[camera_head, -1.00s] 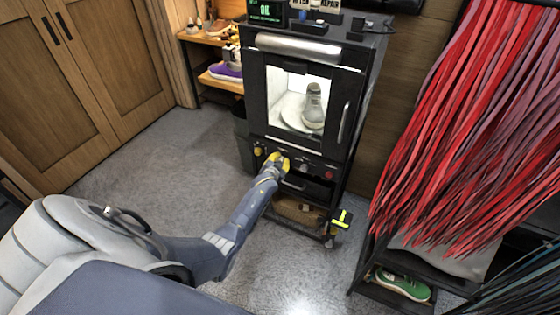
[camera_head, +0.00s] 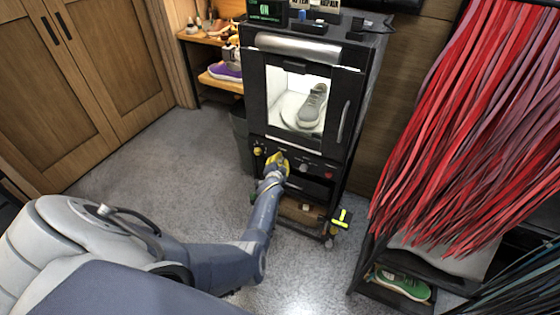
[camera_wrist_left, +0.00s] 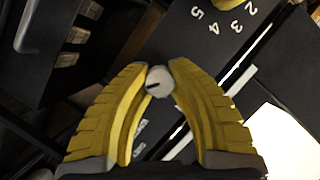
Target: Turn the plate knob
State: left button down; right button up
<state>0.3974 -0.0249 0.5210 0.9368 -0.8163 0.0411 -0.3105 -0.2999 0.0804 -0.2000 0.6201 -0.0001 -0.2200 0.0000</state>
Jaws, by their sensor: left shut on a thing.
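The black cabinet (camera_head: 345,85) stands at the centre of the head view with a lit window. Inside, a grey sneaker (camera_head: 312,105) rests on a pale round plate (camera_head: 290,107). My left gripper (camera_head: 277,160) is at the control panel below the window. In the left wrist view, its yellow fingers (camera_wrist_left: 160,84) are shut on a small pale round knob (camera_wrist_left: 159,79) with a dark mark. In the head view the gripper hides this knob. My right gripper is not in view.
A yellow knob (camera_head: 258,150), a grey knob (camera_head: 304,168) and a red button (camera_head: 329,176) are on the panel. A yellow-green item (camera_head: 341,219) is by the cabinet's lower right. Red strips (camera_head: 480,120) hang at right. The floor at left is clear.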

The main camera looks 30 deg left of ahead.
pick_arm(q)
jog(key=c, duration=1.1)
grip_release()
jog(key=shift+o, duration=0.2)
jog(key=shift+s, duration=0.15)
jog(key=shift+s+d+r, duration=0.15)
jog(key=shift+s+d, duration=0.1)
jog(key=shift+s, duration=0.35)
jog(key=v, duration=1)
jog(key=shift+s+d, duration=0.15)
jog(key=shift+d, duration=0.05)
